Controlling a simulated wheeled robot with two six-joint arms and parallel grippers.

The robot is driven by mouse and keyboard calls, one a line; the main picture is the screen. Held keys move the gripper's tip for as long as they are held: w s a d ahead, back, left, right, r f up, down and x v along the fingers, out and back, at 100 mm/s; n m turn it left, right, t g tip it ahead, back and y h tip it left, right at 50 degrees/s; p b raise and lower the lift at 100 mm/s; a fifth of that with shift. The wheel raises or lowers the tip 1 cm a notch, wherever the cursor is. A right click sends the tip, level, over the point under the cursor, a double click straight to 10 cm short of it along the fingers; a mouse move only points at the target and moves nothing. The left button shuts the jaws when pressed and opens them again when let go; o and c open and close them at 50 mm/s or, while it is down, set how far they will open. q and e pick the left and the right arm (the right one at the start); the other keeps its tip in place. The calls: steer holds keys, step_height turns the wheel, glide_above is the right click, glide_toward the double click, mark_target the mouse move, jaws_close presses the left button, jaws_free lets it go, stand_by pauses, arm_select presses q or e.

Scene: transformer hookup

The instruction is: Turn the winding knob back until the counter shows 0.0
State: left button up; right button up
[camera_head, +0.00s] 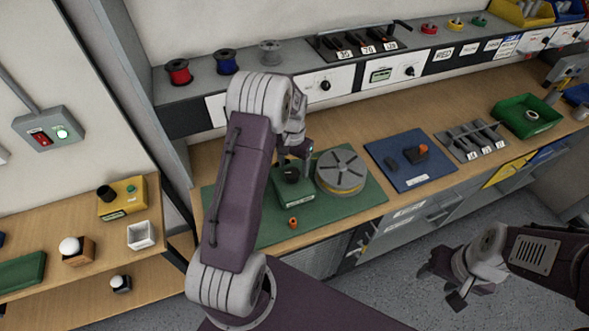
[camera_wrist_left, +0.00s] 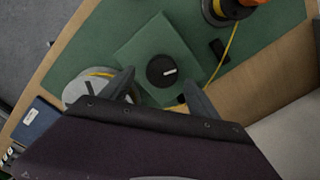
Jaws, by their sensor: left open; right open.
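The winding knob (camera_wrist_left: 162,71) is black with a white pointer mark and sits on top of a green box (camera_wrist_left: 147,47). The green box (camera_head: 295,193) also shows in the head view, on a green mat (camera_head: 370,190) beside a grey reel (camera_head: 341,168). My left gripper (camera_head: 294,155) is above the box. In the left wrist view its fingers (camera_wrist_left: 163,90) are apart, with the knob seen between and beyond them, and nothing is held. I cannot make out the counter's reading in either view. My right gripper (camera_head: 442,288) is open and empty, over the floor at the lower right.
A small orange piece (camera_head: 293,223) lies on the mat in front of the box. A yellow wire (camera_wrist_left: 231,47) runs near the box. A blue mat (camera_head: 410,175) with small parts lies to the right, beside a grey tool rack (camera_head: 470,140). Several spools stand on the back shelf.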

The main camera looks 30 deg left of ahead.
mark_target(292, 172)
arm_select(q)
step_height(292, 172, down, 2)
steer(key=shift+s+a+f, duration=0.1)
steer(key=shift+a+f, duration=0.05)
steer(key=shift+f, duration=0.1)
steer(key=shift+s+f, duration=0.15)
steer(key=shift+f, duration=0.15)
steer(key=shift+c, duration=0.3)
steer(key=c, duration=1.3)
steer(key=shift+n, duration=0.3)
